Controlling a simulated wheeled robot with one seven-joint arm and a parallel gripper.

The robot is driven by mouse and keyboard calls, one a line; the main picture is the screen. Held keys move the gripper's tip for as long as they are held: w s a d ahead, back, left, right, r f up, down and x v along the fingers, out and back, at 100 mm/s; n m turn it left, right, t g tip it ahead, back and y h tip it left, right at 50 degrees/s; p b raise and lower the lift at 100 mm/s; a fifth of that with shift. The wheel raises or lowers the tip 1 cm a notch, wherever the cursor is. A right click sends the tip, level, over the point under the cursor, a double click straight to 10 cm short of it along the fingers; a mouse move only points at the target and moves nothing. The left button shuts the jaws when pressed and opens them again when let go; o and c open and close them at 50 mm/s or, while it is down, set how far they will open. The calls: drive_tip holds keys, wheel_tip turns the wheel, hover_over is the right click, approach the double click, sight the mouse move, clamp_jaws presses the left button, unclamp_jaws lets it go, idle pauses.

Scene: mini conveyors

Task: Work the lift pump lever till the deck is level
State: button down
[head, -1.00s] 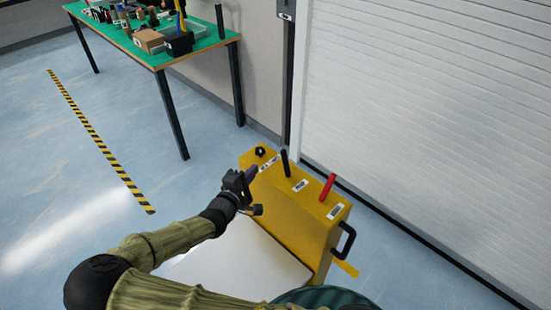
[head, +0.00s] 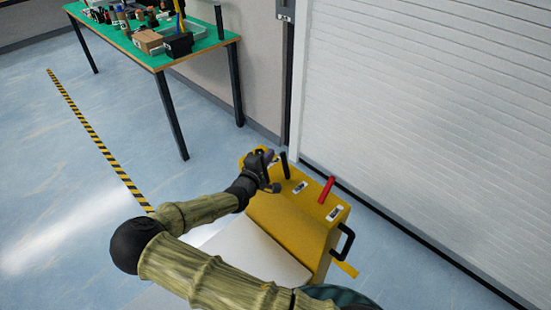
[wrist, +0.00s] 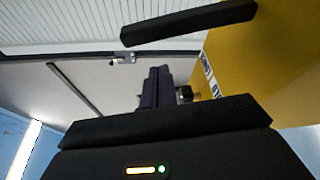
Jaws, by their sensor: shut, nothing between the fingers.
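My gripper (head: 270,158) is shut and empty over the left end of the housing, just left of the black lever. In the wrist view a black bar (wrist: 190,23), probably that lever, crosses above my closed fingers (wrist: 157,88), apart from them.
A black handle (head: 346,241) sticks out from the housing's right end. A green-topped table (head: 150,52) with boxes and tools stands at the back left. A white shutter (head: 430,120) closes off the right. The floor at left is clear, with a striped line (head: 95,135).

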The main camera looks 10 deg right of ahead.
sight(285, 166)
drive_tip(key=shift+s+d+r+p, duration=0.15)
drive_tip(key=shift+s+d+r, duration=0.1)
drive_tip(key=shift+s, duration=0.25)
drive_tip(key=shift+s+d+r+p, duration=0.15)
drive_tip(key=shift+s+d+r, duration=0.1)
drive_tip(key=shift+s, duration=0.25)
drive_tip(key=shift+s+d, duration=0.25)
drive_tip(key=shift+s, duration=0.2)
